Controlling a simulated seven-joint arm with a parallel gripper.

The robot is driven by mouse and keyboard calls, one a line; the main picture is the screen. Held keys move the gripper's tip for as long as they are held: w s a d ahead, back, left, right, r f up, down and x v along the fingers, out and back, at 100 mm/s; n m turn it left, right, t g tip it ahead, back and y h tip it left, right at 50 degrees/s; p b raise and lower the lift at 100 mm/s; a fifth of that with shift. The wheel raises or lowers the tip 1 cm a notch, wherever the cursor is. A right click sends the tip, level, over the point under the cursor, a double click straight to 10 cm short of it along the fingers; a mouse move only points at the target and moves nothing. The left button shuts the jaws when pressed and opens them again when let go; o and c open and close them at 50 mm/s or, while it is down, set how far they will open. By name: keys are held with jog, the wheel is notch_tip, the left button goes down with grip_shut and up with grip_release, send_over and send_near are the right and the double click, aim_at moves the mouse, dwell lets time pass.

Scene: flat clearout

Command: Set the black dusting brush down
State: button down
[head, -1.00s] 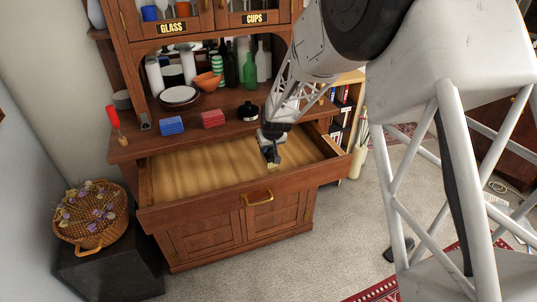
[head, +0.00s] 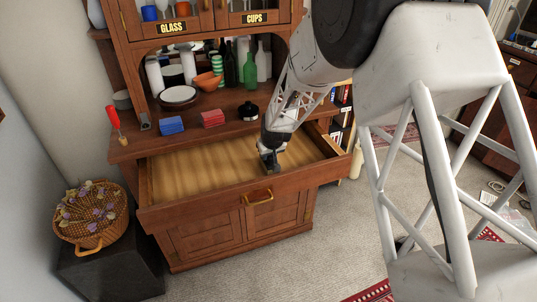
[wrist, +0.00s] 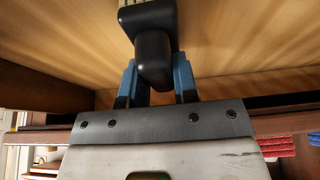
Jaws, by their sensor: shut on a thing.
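The black dusting brush (wrist: 153,50) is between the two blue-grey fingers of my gripper (wrist: 156,78) in the wrist view. Its rounded black handle points toward the camera, and a strip of pale bristles shows at the top edge. My gripper is shut on the brush. In the head view my gripper (head: 268,150) is over the right part of the open drawer (head: 195,170), near its front board. The brush is small and dark there and mostly hidden by the gripper. I cannot tell whether it touches the drawer floor.
The drawer floor is bare to the left of my gripper. A basket (head: 90,215) stands at the left.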

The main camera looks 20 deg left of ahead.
jog(key=shift+s+f, duration=0.1)
jog(key=shift+f, duration=0.2)
jog(key=shift+s+d+f, duration=0.15)
jog(key=shift+d+f, duration=0.05)
jog(key=shift+f, duration=0.35)
jog(key=c, duration=0.9)
grip_release()
jog(key=shift+f, duration=0.2)
jog(key=shift+r, duration=0.15)
jog(key=shift+v, duration=0.9)
jog(key=v, duration=1.2)
jog(key=shift+w+a+r, duration=0.2)
jog(key=shift+w+a, duration=0.25)
